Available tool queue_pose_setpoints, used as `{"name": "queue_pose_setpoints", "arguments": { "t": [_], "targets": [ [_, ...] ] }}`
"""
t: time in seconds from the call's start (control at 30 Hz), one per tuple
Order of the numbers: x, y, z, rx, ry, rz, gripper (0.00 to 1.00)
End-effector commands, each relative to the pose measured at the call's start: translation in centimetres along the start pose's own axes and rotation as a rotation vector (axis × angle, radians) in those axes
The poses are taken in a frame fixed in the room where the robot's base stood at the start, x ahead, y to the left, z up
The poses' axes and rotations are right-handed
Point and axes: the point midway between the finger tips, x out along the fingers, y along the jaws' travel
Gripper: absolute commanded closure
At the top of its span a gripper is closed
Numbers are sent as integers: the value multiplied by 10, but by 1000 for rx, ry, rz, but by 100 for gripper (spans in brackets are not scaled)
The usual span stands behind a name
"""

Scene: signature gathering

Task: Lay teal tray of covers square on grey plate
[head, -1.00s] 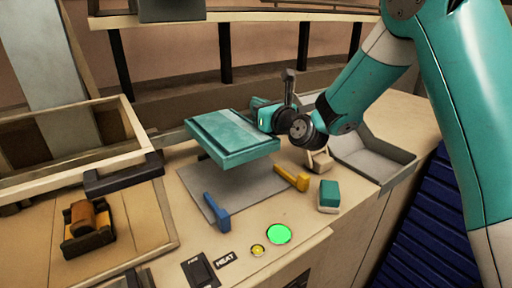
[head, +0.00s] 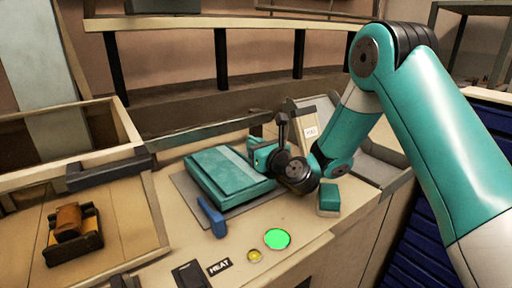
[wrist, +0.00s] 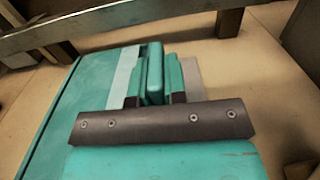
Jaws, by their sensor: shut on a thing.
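The teal tray of covers (head: 222,172) sits low over the grey plate (head: 182,188), on it or just above; I cannot tell which. Its sides look roughly parallel to the plate's, and strips of plate show at the left and front. My gripper (head: 262,155) is at the tray's right side, shut on its teal grip. In the wrist view the fingers (wrist: 154,82) close around that upright grip, with the tray (wrist: 85,95) to the left and a bit of plate (wrist: 193,78) to the right. A blue corner stop (head: 211,216) stands at the plate's front left.
A teal block (head: 329,196) stands right of my gripper, before a grey bin (head: 378,170). A green disc (head: 277,239) and yellow button (head: 254,256) are in front.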

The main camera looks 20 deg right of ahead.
Motion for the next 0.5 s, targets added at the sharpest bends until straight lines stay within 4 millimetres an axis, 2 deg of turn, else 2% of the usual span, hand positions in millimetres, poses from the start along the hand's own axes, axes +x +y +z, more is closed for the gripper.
{"name": "queue_pose_setpoints", "arguments": {
  "t": [0.43,0.47,0.5],
  "targets": [
    [0,-1,-14,1,4,-2,100],
    [-1,-1,-15,0,6,-2,85],
    [-1,-1,-15,0,6,-2,76]
  ]
}}
